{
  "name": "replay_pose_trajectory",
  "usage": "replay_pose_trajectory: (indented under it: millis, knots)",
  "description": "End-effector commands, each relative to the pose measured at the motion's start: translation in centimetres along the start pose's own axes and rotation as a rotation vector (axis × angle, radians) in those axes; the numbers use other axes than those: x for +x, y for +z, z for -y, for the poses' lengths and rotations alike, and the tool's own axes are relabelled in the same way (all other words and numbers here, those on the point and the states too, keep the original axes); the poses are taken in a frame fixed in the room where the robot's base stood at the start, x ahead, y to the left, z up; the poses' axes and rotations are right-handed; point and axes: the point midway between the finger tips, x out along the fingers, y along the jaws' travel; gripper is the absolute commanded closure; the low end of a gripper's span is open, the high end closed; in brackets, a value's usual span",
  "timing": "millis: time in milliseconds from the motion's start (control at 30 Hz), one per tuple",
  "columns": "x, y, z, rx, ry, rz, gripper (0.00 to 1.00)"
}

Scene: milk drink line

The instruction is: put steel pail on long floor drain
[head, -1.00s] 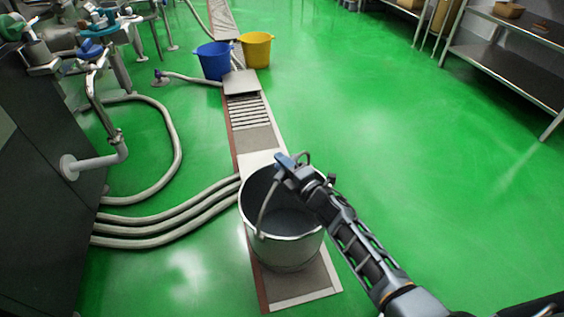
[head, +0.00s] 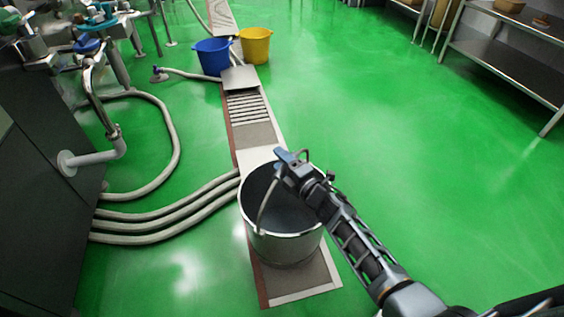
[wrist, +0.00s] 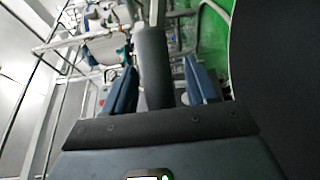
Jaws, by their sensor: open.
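The steel pail (head: 285,248) is upright over the near part of the long floor drain (head: 253,134) and appears to stand on it. Its base hides part of the drain, and the drain's near end shows in front of it. The pail's wire handle is raised. My gripper (head: 289,158) is at the top of the handle, above the pail's far rim. In the wrist view my gripper (wrist: 159,82) is open, with a dark cylindrical grip (wrist: 153,65), probably the pail handle's, between its two blue fingers. I cannot tell whether the fingers touch it.
A blue bucket (head: 213,58) and a yellow bucket (head: 255,46) stand beside the drain's far part. Pale hoses (head: 165,225) run from the dark machine (head: 40,190) to the drain's left side. Open green floor (head: 400,150) lies right, up to a steel shelf (head: 510,70).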

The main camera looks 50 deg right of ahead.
Motion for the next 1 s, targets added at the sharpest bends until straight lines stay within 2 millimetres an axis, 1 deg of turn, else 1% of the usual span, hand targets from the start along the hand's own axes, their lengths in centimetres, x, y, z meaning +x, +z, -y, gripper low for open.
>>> replay_pose_trajectory:
  millis: [167, 233, 367, 600, 700, 800, 900, 1000]
  knots:
    - [0.0, 0.0, -0.5, 0.000, 0.000, 0.000, 0.43]
    - [-0.8, 0.1, -0.2, -0.002, -0.001, 0.000, 0.43]
    - [-2.8, 0.1, -0.2, -0.002, -0.002, 0.000, 0.43]
    - [-7.7, 0.1, -0.2, -0.001, -0.003, 0.002, 0.43]
    - [-9.4, 0.1, -0.3, -0.001, -0.002, 0.001, 0.43]
    - [-10.7, 0.1, -0.2, 0.000, -0.002, 0.002, 0.43]
    - [-11.6, 0.1, -0.2, -0.001, -0.001, 0.001, 0.43]
    - [-11.9, 0.0, -0.3, 0.000, 0.001, 0.001, 0.43]
